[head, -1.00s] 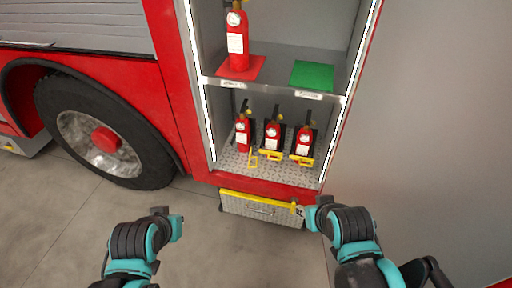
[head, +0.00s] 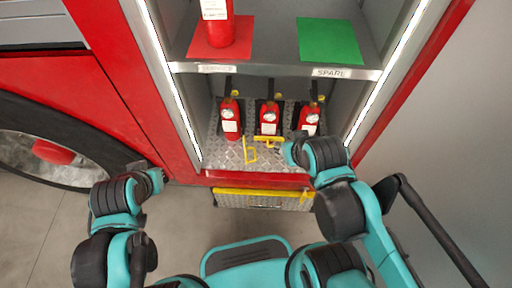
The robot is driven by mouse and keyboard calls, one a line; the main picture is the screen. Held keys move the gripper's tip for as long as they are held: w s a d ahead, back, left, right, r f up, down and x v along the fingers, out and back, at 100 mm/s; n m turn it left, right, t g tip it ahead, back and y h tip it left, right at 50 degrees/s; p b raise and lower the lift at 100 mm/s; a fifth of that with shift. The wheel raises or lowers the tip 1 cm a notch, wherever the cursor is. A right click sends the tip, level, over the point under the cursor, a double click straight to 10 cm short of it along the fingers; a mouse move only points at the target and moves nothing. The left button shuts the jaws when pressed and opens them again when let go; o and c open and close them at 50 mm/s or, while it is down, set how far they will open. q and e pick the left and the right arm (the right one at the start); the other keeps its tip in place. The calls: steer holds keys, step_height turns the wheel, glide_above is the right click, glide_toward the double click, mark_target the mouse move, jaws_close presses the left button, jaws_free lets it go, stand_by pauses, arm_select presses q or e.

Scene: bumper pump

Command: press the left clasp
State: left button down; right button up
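The bumper box (head: 262,203) with a yellow top edge sits low under the red truck sill. A small yellow clasp (head: 304,196) shows at its right end; a clasp at its left end is too small to make out. Above, a yellow strap (head: 246,151) hangs open before the left extinguisher (head: 231,118), and another yellow strap (head: 268,139) crosses the middle one. My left gripper (head: 157,180) is left of the box, over the floor, apart from it. My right gripper (head: 289,153) is in front of the lower shelf, near the right extinguisher. The fingers of both are unclear.
The middle extinguisher (head: 269,121) and right extinguisher (head: 309,118) stand on the lower shelf (head: 222,155). Above are a red mat (head: 235,48) with an extinguisher (head: 219,28) and an empty green mat (head: 330,41). A wheel (head: 40,150) is at left.

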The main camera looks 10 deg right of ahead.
arm_select(q)
steer(key=w+d+f+m+g+h+p, duration=0.2)
steer(key=w+d+m+g+h, duration=0.15)
steer(key=w+d+m, duration=0.85)
steer(key=w+d+f+m+g, duration=0.2)
steer(key=d+f+m, duration=0.1)
steer(key=d+f, duration=0.6)
steer(key=w+d+f+m+g+p, duration=0.1)
steer(key=w+d+f+m+g, duration=0.1)
steer(key=d+f, duration=0.8)
steer(key=shift+w+d+f+m, duration=0.2)
steer(key=shift+w+d+m, duration=0.6)
steer(key=shift+m, duration=0.3)
steer(key=shift+f, duration=0.1)
steer(key=b+x, duration=0.3)
steer(key=x, duration=0.7)
steer(key=a, duration=0.2)
steer(key=a+b, duration=0.1)
steer(key=shift+w+a+r, duration=0.25)
steer(key=shift+a+r, duration=0.1)
steer(key=shift+r, duration=0.05)
steer(key=shift+a+r, duration=0.1)
steer(key=shift+a, duration=0.05)
